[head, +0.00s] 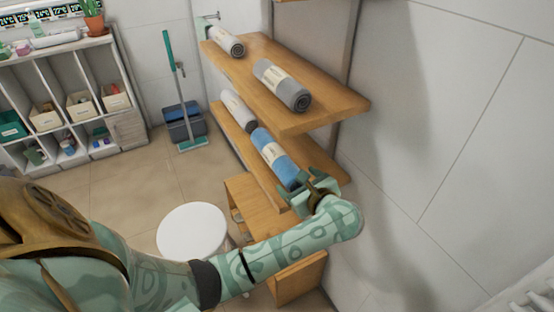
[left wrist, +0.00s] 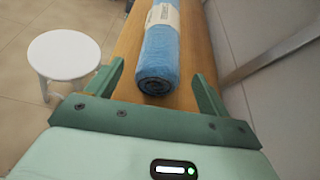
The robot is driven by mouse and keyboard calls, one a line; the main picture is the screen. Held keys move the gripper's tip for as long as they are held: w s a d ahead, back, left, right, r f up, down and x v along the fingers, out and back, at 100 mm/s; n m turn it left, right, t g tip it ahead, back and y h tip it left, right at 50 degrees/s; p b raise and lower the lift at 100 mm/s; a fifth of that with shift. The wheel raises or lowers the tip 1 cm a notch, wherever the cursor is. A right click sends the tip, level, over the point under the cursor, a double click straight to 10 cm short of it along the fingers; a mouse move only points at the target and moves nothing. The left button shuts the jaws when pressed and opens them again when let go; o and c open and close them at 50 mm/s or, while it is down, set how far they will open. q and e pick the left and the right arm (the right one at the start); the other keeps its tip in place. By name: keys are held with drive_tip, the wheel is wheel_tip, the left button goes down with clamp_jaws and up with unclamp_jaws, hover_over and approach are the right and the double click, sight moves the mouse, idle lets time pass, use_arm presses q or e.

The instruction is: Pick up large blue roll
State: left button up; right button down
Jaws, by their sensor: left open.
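The large blue roll (head: 273,154) lies on the lower wooden shelf with a pale paper band around it. In the left wrist view the blue roll (left wrist: 158,58) lies lengthwise away from me, its near end between the two fingers. My left gripper (head: 307,188) is at the near end of the roll in the head view. In the left wrist view my left gripper (left wrist: 156,88) is open, with one finger on each side of the roll and visible gaps to it. My right gripper is not in view.
The lower shelf (head: 318,172) also holds a white-grey roll (head: 238,110). The upper shelf (head: 330,103) above carries a grey roll (head: 282,85) and another pale roll (head: 226,41). A white stool (head: 193,231) stands left below. The wall (head: 400,170) is close on the right.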

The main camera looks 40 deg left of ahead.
sight(290, 173)
use_arm(q)
drive_tip(key=b+x, duration=0.1)
drive_tip(key=x, duration=0.4)
drive_tip(key=shift+w+a+b, duration=0.15)
drive_tip(key=shift+a+b, duration=0.15)
drive_tip(key=c, duration=1.3)
